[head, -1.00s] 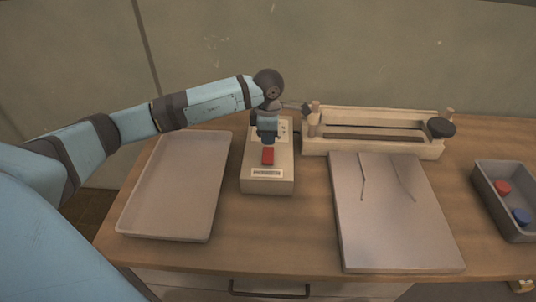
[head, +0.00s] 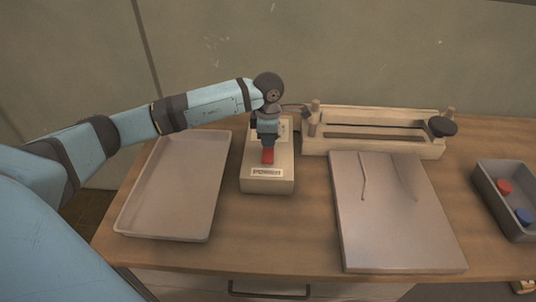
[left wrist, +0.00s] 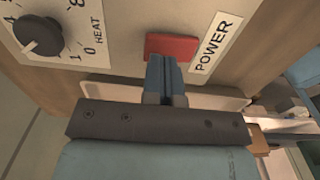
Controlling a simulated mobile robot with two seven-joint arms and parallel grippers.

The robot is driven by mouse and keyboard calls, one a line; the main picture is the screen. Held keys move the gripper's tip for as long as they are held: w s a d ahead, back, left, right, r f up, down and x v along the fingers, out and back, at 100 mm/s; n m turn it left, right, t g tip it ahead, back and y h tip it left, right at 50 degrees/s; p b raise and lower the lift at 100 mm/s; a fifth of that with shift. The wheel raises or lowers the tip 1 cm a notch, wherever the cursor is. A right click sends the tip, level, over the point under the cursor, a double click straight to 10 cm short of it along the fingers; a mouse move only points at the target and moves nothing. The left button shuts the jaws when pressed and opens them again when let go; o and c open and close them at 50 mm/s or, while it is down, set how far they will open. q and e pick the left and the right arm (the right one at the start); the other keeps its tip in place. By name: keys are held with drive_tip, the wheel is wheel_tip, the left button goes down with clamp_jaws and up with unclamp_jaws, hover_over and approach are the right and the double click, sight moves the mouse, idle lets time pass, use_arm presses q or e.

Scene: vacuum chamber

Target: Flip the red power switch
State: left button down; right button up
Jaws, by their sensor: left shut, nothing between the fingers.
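The red power switch (head: 267,156) sits on the beige power box (head: 267,185), just above its POWER label. It also shows in the left wrist view (left wrist: 172,45), beside the POWER label (left wrist: 215,43). My left gripper (head: 267,143) points down over the box, right at the switch. In the left wrist view its blue fingers (left wrist: 163,62) are shut with nothing between them, and their tips overlap the edge of the switch. I cannot tell whether they touch it. My right gripper is not in view.
A HEAT dial (left wrist: 38,36) is on the same box. A shallow tray (head: 128,222) lies left of the box. To the right are a flat grey plate (head: 395,225), a wooden frame (head: 372,150) behind it, and a grey bin (head: 486,190) with red and blue pieces.

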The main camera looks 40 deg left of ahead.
sight(268, 150)
use_arm(q)
drive_tip(key=shift+f+b, duration=0.75)
drive_tip(key=shift+f, duration=0.35)
idle(0.4)
drive_tip(key=shift+r+p, duration=1.85)
drive_tip(key=shift+r, duration=1.7)
drive_tip(key=shift+f, duration=0.1)
